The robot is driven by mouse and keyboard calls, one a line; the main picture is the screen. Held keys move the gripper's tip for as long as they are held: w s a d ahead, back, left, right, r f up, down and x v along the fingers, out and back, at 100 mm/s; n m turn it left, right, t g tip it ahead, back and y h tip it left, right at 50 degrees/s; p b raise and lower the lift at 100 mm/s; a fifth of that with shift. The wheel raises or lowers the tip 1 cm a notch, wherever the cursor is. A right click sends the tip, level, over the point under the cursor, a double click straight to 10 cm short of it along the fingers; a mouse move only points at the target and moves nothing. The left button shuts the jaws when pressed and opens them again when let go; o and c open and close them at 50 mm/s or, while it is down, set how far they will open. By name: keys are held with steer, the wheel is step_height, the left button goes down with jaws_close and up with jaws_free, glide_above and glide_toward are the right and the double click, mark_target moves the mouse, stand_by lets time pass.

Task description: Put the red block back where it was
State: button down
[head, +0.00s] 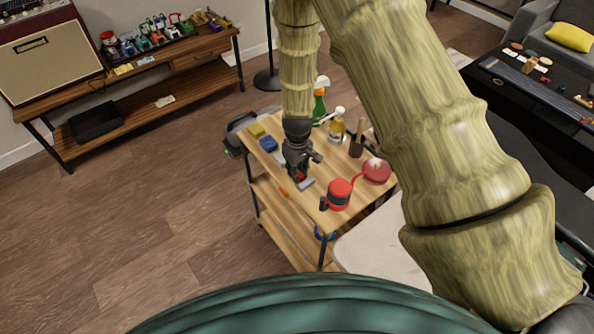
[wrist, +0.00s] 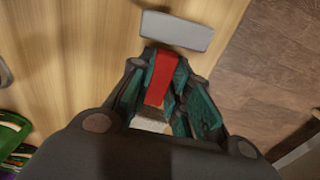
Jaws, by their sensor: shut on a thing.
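The red block (wrist: 163,80) is held between the fingers of my gripper (wrist: 165,85) in the wrist view. Its far end lies close to a grey block (wrist: 177,31); I cannot tell whether they touch. In the head view my gripper (head: 301,172) points down over the small wooden cart top (head: 318,210). A bit of the red block (head: 302,175) shows at the fingers, beside the grey block (head: 307,184). The fingers hide much of the red block, and I cannot tell whether it rests on the wood.
A blue block (head: 268,144) and a yellowish block (head: 257,131) lie to the left on the cart. A red and black object (head: 340,194) and a round red one (head: 376,170) stand to the right. A green bottle (head: 319,106) and an amber bottle (head: 336,131) stand behind.

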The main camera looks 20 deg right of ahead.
steer(key=c, duration=1.3)
jaws_free()
steer(key=shift+c, duration=0.2)
step_height(320, 180, up, 12)
steer(key=b, duration=0.3)
steer(key=shift+r, duration=0.1)
